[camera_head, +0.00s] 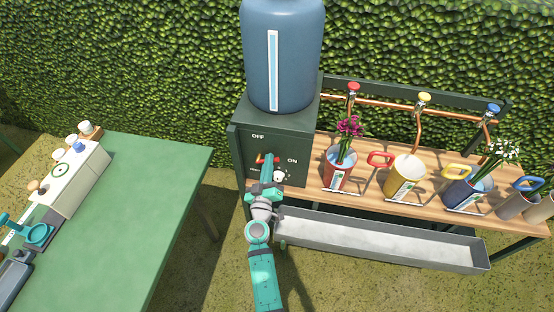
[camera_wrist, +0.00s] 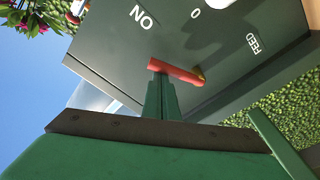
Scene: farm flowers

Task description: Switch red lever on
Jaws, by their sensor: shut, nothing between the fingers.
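The red lever (camera_head: 259,160) is on the front of the dark green box under the blue tank, between the OFF and ON labels. In the wrist view the lever (camera_wrist: 182,71) is a short red bar with a yellowish end, lying across the panel. My gripper (camera_head: 269,160) is at the panel in front of the lever and partly covers it. In the wrist view its green fingers (camera_wrist: 160,82) are together and empty, with their tips right at one end of the bar. I cannot tell whether they touch it.
The dark green box (camera_head: 240,148) carries a big blue tank (camera_head: 284,60). To its right, a wooden bench holds a red pot (camera_head: 337,174), a yellow pot (camera_head: 402,182) and a blue pot under taps. A metal trough (camera_head: 380,235) runs below. A green table (camera_head: 140,215) stands left.

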